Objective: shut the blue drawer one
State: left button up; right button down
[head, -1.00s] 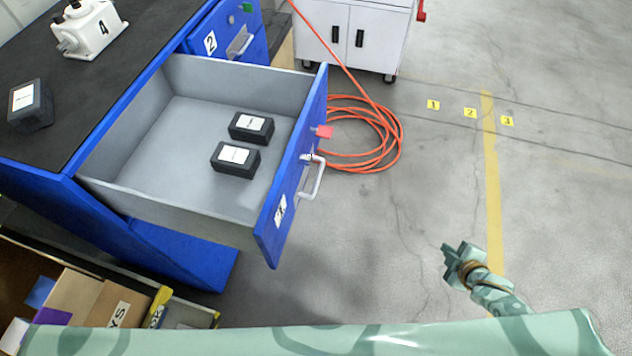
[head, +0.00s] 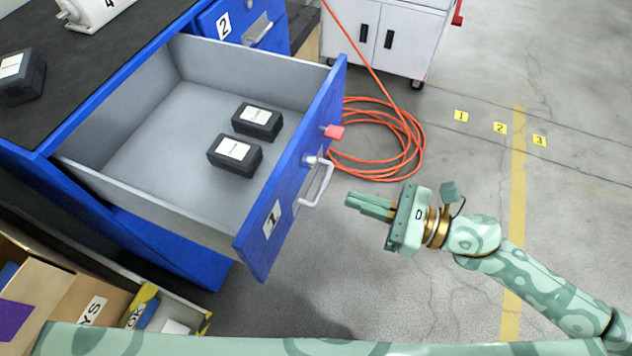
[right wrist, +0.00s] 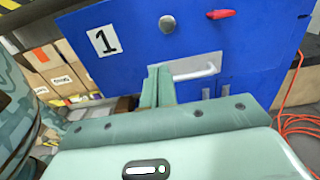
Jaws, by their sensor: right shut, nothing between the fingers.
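The blue drawer one (head: 258,238) is pulled far out of the bench, its front marked 1. It has a white bar handle (head: 318,184) and a red tab (head: 334,132). Two black boxes with white labels (head: 257,121) (head: 234,155) lie inside on the grey bottom. My right gripper (head: 350,202) is shut and empty, just right of the handle, pointing at the drawer front with a small gap in the head view. In the right wrist view the drawer front (right wrist: 130,60) fills the upper middle, and the fingers overlap the handle's left end (right wrist: 205,72). My left gripper is not in view.
Drawer two (head: 250,22) is behind drawer one and looks shut. An orange hose (head: 400,172) coils on the floor behind the gripper. A white cabinet (head: 400,35) stands at the back. Cartons (head: 60,300) sit at lower left. The floor to the right is open.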

aim_at(299, 181)
jog(key=x, duration=0.8)
jog(key=shift+w+a+p, duration=0.1)
jog(key=shift+a+p, duration=0.15)
jog(key=shift+p, duration=0.05)
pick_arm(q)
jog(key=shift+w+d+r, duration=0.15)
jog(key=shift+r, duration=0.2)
